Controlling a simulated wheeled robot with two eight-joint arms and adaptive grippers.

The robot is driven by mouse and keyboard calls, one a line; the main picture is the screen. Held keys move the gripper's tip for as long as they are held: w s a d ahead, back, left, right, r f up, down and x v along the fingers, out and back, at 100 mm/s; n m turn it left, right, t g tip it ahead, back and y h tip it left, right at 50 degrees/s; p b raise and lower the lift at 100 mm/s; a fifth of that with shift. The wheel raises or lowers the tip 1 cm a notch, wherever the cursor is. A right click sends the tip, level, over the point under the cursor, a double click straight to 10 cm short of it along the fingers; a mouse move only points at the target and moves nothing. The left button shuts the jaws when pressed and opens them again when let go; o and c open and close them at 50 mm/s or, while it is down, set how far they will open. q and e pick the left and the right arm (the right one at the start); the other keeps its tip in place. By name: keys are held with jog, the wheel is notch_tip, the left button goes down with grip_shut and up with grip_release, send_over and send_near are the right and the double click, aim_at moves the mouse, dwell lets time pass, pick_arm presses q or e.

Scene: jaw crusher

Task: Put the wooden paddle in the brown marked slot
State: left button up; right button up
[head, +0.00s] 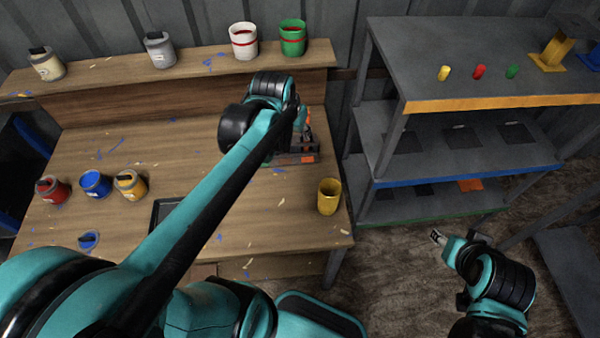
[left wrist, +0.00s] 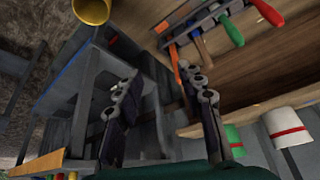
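A dark tool rack (head: 292,158) stands on the workbench, partly hidden by my left arm in the head view. In the left wrist view the rack (left wrist: 180,28) holds several tools, with a green handle (left wrist: 229,30), a red handle (left wrist: 268,12) and a brownish one (left wrist: 201,46). I cannot tell which is the wooden paddle, and no brown marked slot shows clearly. My left gripper (head: 300,118) is beside the rack; in its wrist view the fingers (left wrist: 165,105) are apart with nothing between them. My right gripper (head: 437,237) hangs low over the floor, its fingers too small to judge.
A yellow cup (head: 329,196) stands at the bench's right edge. Paint cans line the bench's left side and back ledge, among them a green can (head: 292,37). A grey shelf unit (head: 465,70) with coloured edges stands to the right. An orange patch (head: 470,185) marks its lowest shelf.

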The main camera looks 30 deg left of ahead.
pick_arm(q)
jog(key=s+d+f+t, duration=0.1)
jog(key=s+d, duration=0.2)
jog(key=s, duration=0.3)
jog(key=s+d+f+m, duration=0.1)
jog(key=s+d, duration=0.3)
jog(key=s, duration=0.1)
jog(key=shift+s+t+h, duration=0.3)
jog(key=shift+s+t, duration=0.1)
jog(key=shift+d, duration=0.1)
